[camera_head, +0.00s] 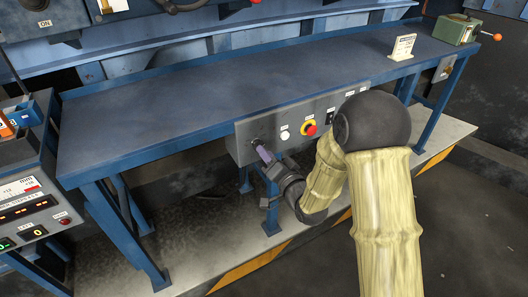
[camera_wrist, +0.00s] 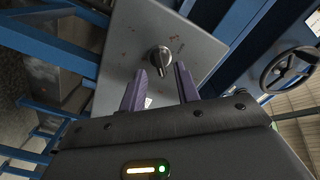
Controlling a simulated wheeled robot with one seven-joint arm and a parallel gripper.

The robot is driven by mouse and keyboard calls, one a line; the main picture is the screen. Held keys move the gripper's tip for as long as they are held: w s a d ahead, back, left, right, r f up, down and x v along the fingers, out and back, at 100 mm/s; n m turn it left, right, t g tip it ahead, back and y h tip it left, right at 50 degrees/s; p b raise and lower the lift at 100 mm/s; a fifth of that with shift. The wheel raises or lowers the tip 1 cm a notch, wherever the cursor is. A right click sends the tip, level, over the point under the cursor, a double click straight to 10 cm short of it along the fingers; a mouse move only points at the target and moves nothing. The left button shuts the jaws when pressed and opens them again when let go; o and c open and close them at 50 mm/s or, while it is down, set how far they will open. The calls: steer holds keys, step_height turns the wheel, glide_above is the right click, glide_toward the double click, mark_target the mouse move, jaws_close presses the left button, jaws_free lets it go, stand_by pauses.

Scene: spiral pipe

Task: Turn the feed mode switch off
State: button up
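A grey control panel (camera_head: 244,146) hangs under the front edge of the blue workbench. A dark rotary knob (camera_wrist: 160,58) sits on the panel in the wrist view, with a small unreadable mark beside it; I take it for the feed mode switch. In the head view it is at the panel's left end, mostly hidden by my gripper (camera_head: 263,153). My gripper's two purple fingers (camera_wrist: 161,71) are open, one on each side of the knob in the picture. The knob is just beyond the tips. I cannot tell whether they touch it.
Right of the knob, the panel has a white button (camera_head: 284,135), a red stop button with a yellow ring (camera_head: 309,128) and a black switch (camera_head: 330,116). The bench top (camera_head: 200,100) is mostly clear. A control console (camera_head: 30,200) stands at left.

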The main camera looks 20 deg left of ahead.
steer(key=shift+x, duration=1)
steer(key=shift+c, duration=0.4)
jaws_close()
steer(key=shift+f+n+b, duration=0.15)
steer(key=shift+n+b, duration=0.15)
steer(key=shift+b, duration=0.1)
steer(key=shift+n+b, duration=4.1)
steer(key=shift+n, duration=0.5)
